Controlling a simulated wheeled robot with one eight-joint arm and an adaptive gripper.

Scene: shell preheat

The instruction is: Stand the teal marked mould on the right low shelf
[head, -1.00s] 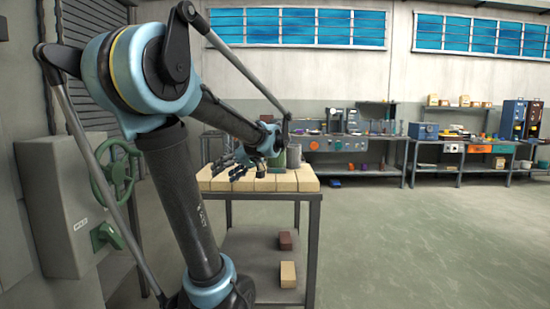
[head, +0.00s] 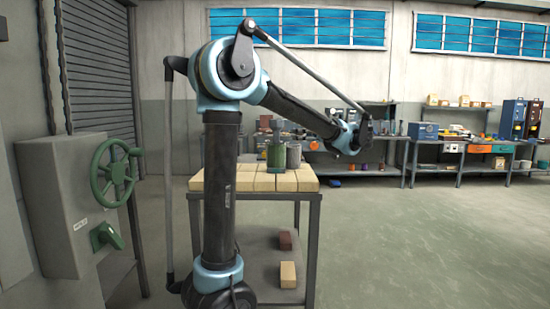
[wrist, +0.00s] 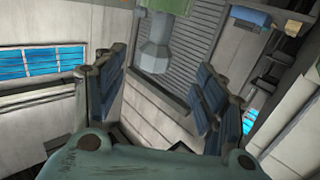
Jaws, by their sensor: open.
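A green cylinder (head: 276,157) with a greyish upper part stands on the block-topped table, beside a grey cylinder (head: 294,155). I cannot make out a teal mark on either, so I cannot tell which is the mould. The low shelf (head: 258,263) under the table top is partly hidden by my arm. My gripper (wrist: 161,68) is open and empty in the wrist view, its two fingers wide apart. In the head view my arm's wrist is raised to the right of the cylinders, and the fingers cannot be made out there.
Pale blocks (head: 240,181) cover the table top. A dark red brick (head: 286,240) and a tan brick (head: 288,274) lie on the low shelf. A grey cabinet with a green handwheel (head: 114,174) stands at the left. Open floor (head: 430,240) lies to the right.

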